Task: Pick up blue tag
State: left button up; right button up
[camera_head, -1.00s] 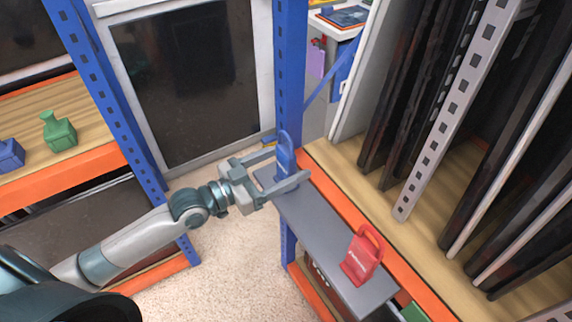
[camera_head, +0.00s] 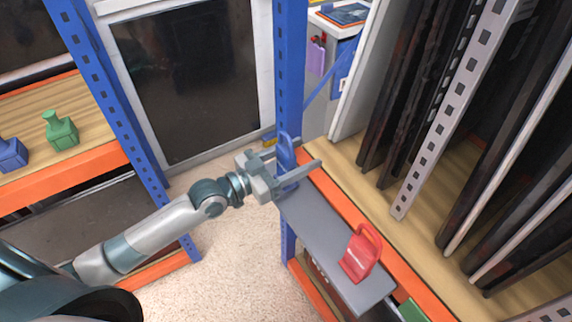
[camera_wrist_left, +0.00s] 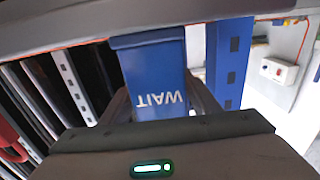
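The blue tag (camera_head: 287,154) stands upright at the far end of a narrow grey shelf (camera_head: 325,238), by a blue rack post. It also shows in the left wrist view (camera_wrist_left: 155,75), with the word WAIT upside down on its face. My left gripper (camera_head: 298,157) is at the tag, its fingers open on either side of it. In the left wrist view a dark finger shows at each side of the tag, and the far ends of the fingers are partly hidden. My right gripper is not in view.
A red tag (camera_head: 360,255) stands on the near part of the grey shelf. The blue post (camera_head: 290,60) rises close behind the blue tag. A rack of dark panels (camera_head: 430,110) is at the right. Another blue tag (camera_head: 10,153) and a green one (camera_head: 60,131) sit on the left shelf.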

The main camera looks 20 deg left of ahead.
pick_arm(q)
jog(key=c, duration=0.7)
jog(key=shift+o, duration=0.2)
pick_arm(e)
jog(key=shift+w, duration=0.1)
pick_arm(q)
jog(key=shift+r, duration=0.15)
